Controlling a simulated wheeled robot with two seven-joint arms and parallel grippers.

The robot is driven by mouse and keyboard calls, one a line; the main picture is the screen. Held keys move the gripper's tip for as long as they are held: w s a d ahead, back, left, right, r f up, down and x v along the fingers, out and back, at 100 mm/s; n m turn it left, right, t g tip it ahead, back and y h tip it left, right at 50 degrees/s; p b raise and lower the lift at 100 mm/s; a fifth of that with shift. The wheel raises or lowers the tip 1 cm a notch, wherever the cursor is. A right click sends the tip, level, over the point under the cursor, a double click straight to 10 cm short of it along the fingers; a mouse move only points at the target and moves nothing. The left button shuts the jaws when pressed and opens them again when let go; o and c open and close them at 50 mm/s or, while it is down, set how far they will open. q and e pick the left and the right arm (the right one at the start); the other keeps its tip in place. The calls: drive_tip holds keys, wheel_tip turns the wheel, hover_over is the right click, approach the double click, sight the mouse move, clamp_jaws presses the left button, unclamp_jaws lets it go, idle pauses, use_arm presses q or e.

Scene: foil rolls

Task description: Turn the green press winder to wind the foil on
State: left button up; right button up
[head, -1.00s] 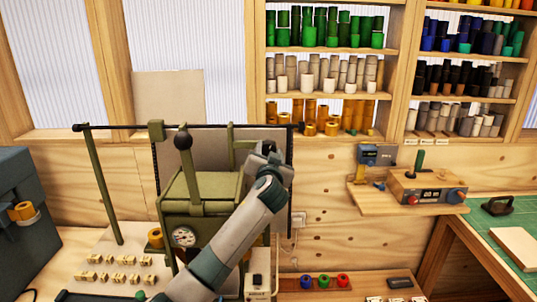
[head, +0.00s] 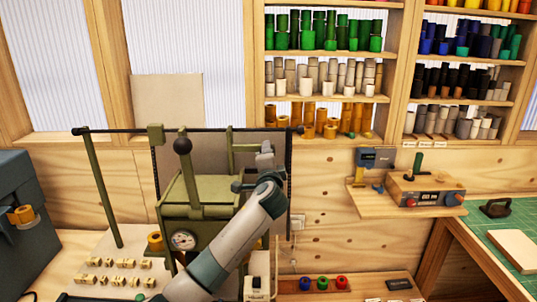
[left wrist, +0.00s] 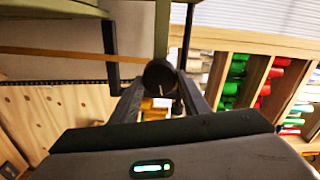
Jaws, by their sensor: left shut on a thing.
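The green press (head: 190,222) stands on the bench, with a dial gauge on its front and a black-knobbed lever (head: 183,146) upright at its front. My left arm crosses in front of its right side. My left gripper (head: 264,158) is at the press's upper right, near the end of a green bar. In the left wrist view the left gripper (left wrist: 158,88) is shut on a dark round knob (left wrist: 158,75), which I take to be the winder's handle. How the handle joins the press is hidden. My right gripper is not in view.
A dark rail on a green post (head: 105,190) runs behind the press. Small labelled blocks (head: 115,264) lie on the board at left. Shelves of foil rolls (head: 322,65) fill the back wall.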

use_arm(q)
drive_tip(key=m+p, duration=0.1)
drive_tip(key=m, duration=0.3)
drive_tip(key=shift+f, duration=0.15)
idle(0.4)
drive_tip(key=o, duration=1)
drive_tip(key=shift+o, duration=0.2)
drive_tip(key=shift+s, duration=0.1)
drive_tip(key=s+b, duration=0.6)
drive_tip(key=s, duration=1.1)
